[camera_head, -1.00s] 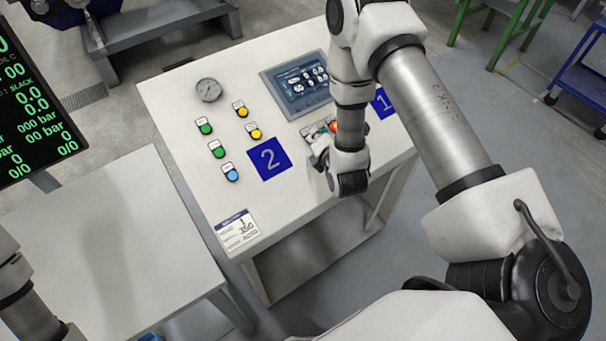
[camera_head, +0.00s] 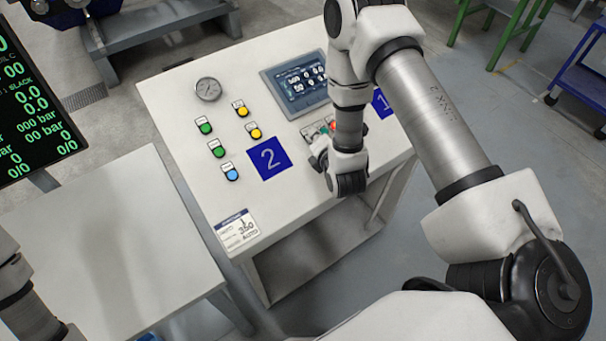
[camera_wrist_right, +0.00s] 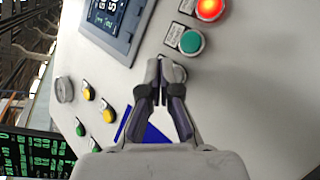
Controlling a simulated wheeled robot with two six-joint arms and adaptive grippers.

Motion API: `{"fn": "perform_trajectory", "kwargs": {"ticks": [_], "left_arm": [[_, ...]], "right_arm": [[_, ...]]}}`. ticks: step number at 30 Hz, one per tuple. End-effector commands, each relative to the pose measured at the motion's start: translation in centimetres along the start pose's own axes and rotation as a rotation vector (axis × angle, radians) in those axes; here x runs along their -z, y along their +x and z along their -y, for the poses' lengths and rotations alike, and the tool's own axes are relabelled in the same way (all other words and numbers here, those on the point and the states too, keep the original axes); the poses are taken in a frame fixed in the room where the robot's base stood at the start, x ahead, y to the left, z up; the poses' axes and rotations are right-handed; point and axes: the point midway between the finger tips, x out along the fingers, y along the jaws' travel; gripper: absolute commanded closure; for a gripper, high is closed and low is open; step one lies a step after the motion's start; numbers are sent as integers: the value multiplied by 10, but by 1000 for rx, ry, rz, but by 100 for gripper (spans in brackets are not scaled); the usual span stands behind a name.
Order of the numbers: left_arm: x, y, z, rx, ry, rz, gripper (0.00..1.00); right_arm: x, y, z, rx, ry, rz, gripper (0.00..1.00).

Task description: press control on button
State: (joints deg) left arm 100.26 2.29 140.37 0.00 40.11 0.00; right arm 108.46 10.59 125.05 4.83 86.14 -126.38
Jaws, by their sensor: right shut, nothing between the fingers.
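The control panel's green button (camera_wrist_right: 190,42) with a small label plate shows in the right wrist view, next to a lit red button (camera_wrist_right: 209,9). The label text is too small to read. My right gripper (camera_wrist_right: 169,66) is shut and empty, its fingertips a short way from the green button in the picture; I cannot tell the exact gap. In the head view the right gripper (camera_head: 320,160) hangs over the panel's front part, and the wrist partly hides the red button (camera_head: 332,126). Only part of my left arm shows at the lower left; its gripper is out of view.
The white console (camera_head: 210,128) carries a touch screen (camera_head: 299,82), a gauge (camera_head: 208,89), green, yellow and blue buttons, and blue plates marked 2 (camera_head: 269,158) and 1 (camera_head: 381,103). A bare white table (camera_head: 90,250) stands at the left, below a black display (camera_head: 30,110).

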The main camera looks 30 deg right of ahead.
Motion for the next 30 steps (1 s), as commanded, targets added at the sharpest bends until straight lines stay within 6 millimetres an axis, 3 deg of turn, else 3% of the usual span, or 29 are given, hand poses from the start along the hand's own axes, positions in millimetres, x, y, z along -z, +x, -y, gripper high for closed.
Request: {"fn": "perform_trajectory", "kwargs": {"ticks": [30], "left_arm": [[0,2,0,0,0,0,63]], "right_arm": [[4,5,3,1,0,0,100]]}}
